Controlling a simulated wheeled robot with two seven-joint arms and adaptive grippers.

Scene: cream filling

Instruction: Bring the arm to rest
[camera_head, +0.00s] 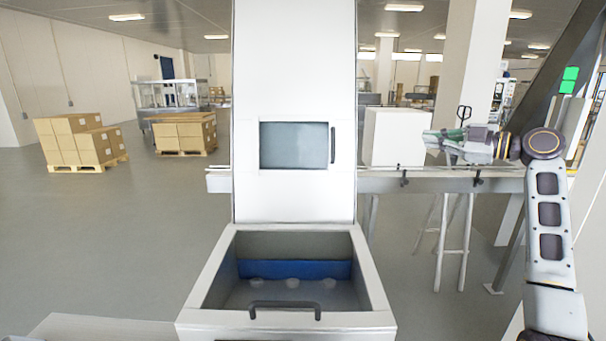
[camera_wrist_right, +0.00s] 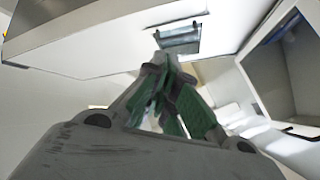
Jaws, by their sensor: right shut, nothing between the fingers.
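My right gripper (camera_head: 432,138) is raised at the right in the head view, in front of a white box-shaped housing on the conveyor. It points to the left, and its arm comes in from the right edge. In the right wrist view the fingers of this gripper (camera_wrist_right: 163,58) meet at their tips, with green pads showing and nothing between them. My left gripper is not in view.
A white machine (camera_head: 295,60) with a small window stands in the centre. Its open-topped bin (camera_head: 380,300) holds several pale round items. A grey rail (camera_head: 440,184) runs right of it. Boxes on pallets (camera_head: 85,143) stand far left on open floor.

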